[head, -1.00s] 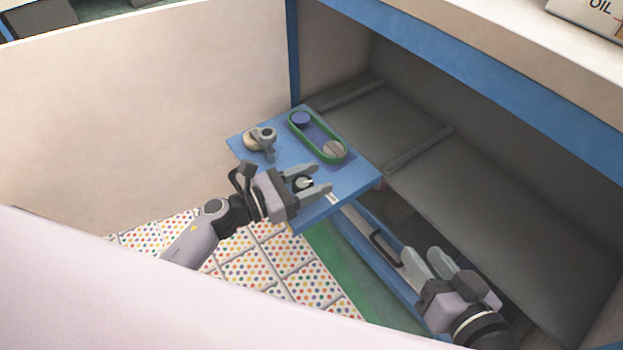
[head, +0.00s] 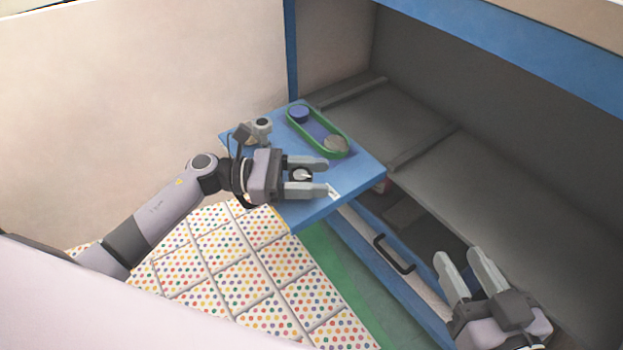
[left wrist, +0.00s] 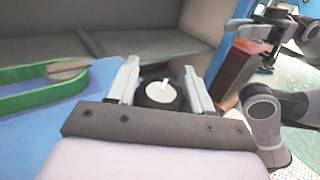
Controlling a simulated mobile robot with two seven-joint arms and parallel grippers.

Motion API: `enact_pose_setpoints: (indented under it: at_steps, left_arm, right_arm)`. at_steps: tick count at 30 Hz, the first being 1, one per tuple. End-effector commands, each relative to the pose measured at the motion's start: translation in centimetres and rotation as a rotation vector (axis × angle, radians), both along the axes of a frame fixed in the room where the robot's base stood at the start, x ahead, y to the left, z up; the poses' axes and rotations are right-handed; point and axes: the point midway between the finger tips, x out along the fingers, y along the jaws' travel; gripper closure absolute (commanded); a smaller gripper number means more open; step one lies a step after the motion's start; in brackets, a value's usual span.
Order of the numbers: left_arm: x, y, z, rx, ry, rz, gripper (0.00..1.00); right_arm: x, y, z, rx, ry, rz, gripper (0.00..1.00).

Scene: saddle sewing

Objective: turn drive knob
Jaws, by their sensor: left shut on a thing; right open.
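The drive knob (head: 301,175) is dark with a pale cap and white pointer. It sits on the blue board near its front right edge, beside a white label (head: 333,191). My left gripper (head: 322,178) has its fingers on either side of the knob and is shut on it. In the left wrist view, the knob (left wrist: 161,93) shows between the two fingers. My right gripper (head: 458,258) is open and empty, at the lower right in front of the cabinet.
The blue board (head: 355,175) also carries a green belt loop (head: 318,132) around two pulleys and a grey crank-like part (head: 260,127). A drawer with a black handle (head: 394,254) is below. A pale panel (head: 200,60) stands left; the grey shelf (head: 480,190) is clear.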

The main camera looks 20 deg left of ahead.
Motion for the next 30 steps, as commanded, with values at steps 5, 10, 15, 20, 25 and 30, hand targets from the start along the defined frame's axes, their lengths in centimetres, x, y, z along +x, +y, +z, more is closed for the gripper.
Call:
enact_pose_setpoints:
  at_steps: [5,10,15,20,25,30]
  left_arm:
    - [0.0,0.0,-0.1,0.002,0.001,-0.014,0.8]
    - [0.0,0.0,-0.1,0.002,0.001,-0.014,0.8]
    - [0.0,0.0,-0.1,0.002,0.001,-0.013,0.3]
    - [0.0,0.0,0.0,0.001,0.001,-0.012,0.29]
    - [-0.1,0.2,0.0,0.002,0.001,-0.011,0.29]
    - [-0.5,2.3,0.0,0.003,0.003,-0.009,0.29]
  right_arm:
    - [0.0,-0.1,0.1,-0.005,-0.007,-0.002,0.57]
    - [0.0,-0.1,0.1,-0.005,-0.007,-0.002,0.57]
    - [0.0,-0.1,0.1,-0.004,-0.008,-0.002,0.57]
    - [0.0,-0.1,0.1,-0.004,-0.008,-0.002,0.57]
    - [0.0,-0.1,0.2,-0.004,-0.007,-0.001,0.57]
    - [-0.1,0.1,0.4,0.007,0.006,0.003,0.57]
